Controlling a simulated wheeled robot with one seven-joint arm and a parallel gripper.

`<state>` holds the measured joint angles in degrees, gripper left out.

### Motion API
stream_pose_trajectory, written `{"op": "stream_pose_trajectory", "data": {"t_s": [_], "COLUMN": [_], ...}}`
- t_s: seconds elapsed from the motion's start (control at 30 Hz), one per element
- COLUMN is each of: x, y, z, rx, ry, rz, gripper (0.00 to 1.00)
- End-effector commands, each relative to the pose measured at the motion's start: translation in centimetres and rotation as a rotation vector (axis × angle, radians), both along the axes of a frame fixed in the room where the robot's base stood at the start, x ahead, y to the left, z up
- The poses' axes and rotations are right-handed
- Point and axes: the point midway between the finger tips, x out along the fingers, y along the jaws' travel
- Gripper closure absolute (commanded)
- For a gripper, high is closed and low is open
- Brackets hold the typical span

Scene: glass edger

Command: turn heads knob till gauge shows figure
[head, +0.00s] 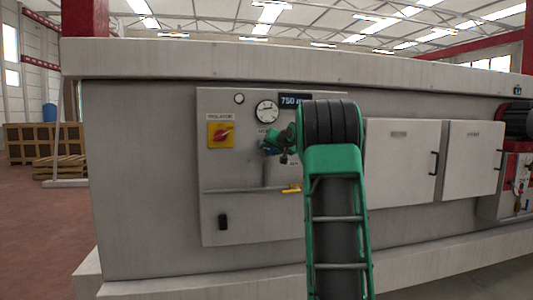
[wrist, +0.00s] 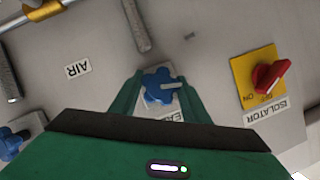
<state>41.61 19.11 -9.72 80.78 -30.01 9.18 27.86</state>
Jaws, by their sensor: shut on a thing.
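In the wrist view a blue knob (wrist: 158,86) with a pale pointer mark sits between the two green fingers of my gripper (wrist: 161,80). The fingers are shut on its sides. A label below it is partly covered by my gripper, so I cannot read it whole. In the head view my gripper (head: 277,143) is at the grey panel, and it hides most of the knob. The round white gauge (head: 266,111) is just above my gripper; its dark needle is too small to read surely. A dark display (head: 293,99) beside it reads 750, its right end hidden by my arm.
A red isolator switch (head: 221,134) on a yellow plate is left of my gripper. Another blue knob (wrist: 12,142) shows at the wrist view's left edge. A yellow valve lever (head: 291,189) on a pipe lies below. White cabinet doors (head: 400,160) are to the right.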

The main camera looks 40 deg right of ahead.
Motion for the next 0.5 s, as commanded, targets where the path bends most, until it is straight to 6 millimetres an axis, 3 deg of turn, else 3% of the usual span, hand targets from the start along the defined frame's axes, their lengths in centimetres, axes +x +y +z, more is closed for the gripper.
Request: {"op": "stream_pose_trajectory", "data": {"t_s": [0.5], "x": [-0.06], "y": [-0.11], "z": [-0.19], "rx": [0.414], "ry": [-0.252], "rz": [0.0], "gripper": [0.8]}}
